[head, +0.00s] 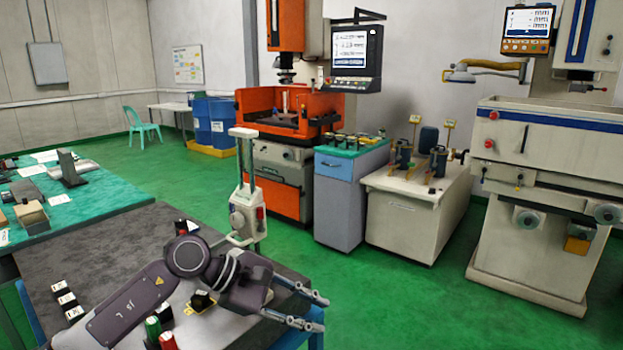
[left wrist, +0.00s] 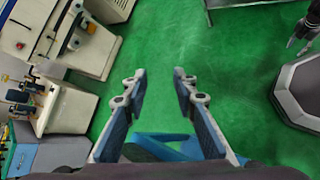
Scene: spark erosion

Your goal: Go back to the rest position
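My left gripper (head: 319,313) reaches over the right edge of the dark-topped table in the head view. Its two fingers point right and are apart. In the left wrist view the left gripper (left wrist: 161,72) shows both fingers spread with nothing between them and green floor beyond. What looks like part of my right gripper (left wrist: 303,32) shows at the top right edge of the left wrist view, small and cut off. Whether it is open or shut is unclear. It does not show in the head view.
The dark table (head: 120,238) carries small labelled blocks (head: 65,298) and red and green cylinders (head: 160,335) close to my left arm. A white-handled device (head: 245,205) stands behind the gripper. A blue-grey cabinet (head: 340,195) and machines stand beyond. Green floor (head: 390,300) is clear right of the table.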

